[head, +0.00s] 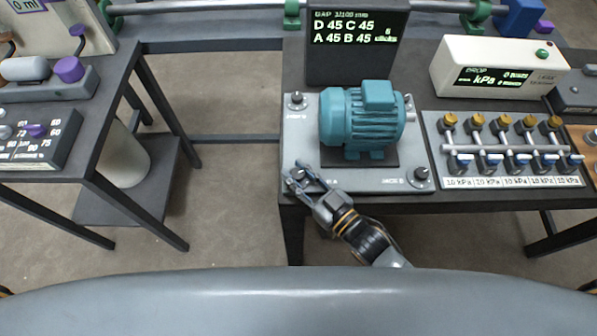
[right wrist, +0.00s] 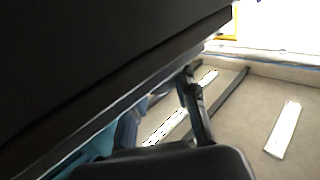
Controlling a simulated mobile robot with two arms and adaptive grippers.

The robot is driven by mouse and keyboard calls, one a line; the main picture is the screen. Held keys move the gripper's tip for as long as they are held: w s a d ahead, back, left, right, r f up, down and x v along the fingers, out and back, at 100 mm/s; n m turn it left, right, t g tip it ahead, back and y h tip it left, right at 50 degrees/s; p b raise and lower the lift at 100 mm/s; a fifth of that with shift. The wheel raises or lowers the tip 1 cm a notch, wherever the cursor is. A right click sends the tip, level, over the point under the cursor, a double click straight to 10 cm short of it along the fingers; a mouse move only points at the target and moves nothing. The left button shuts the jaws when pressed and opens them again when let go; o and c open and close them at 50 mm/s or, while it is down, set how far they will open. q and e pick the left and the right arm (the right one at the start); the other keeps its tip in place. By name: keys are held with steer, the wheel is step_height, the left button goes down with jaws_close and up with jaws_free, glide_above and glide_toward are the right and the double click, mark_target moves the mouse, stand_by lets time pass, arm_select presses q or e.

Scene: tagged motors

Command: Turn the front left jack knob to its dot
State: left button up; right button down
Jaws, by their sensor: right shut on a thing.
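The front left jack knob (head: 297,174) is a small dark knob at the near left corner of the grey base plate (head: 300,132). My right gripper (head: 298,172) reaches in from the front and is shut on this knob. Its fingers partly cover the knob, and I cannot make out the dot. In the right wrist view, a dark gripper finger (right wrist: 196,108) shows, but the knob is hidden. A teal motor (head: 362,118) stands on the plate. My left gripper is not in view.
Other jack knobs sit at the plate's back left (head: 296,98) and front right (head: 421,174). A dark display (head: 357,48) behind reads D 45, C 45, A 45, B 45. A valve panel (head: 500,148) lies to the right. Open floor separates the left bench.

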steer(key=c, duration=1)
jaws_free()
steer(key=v, duration=1.2)
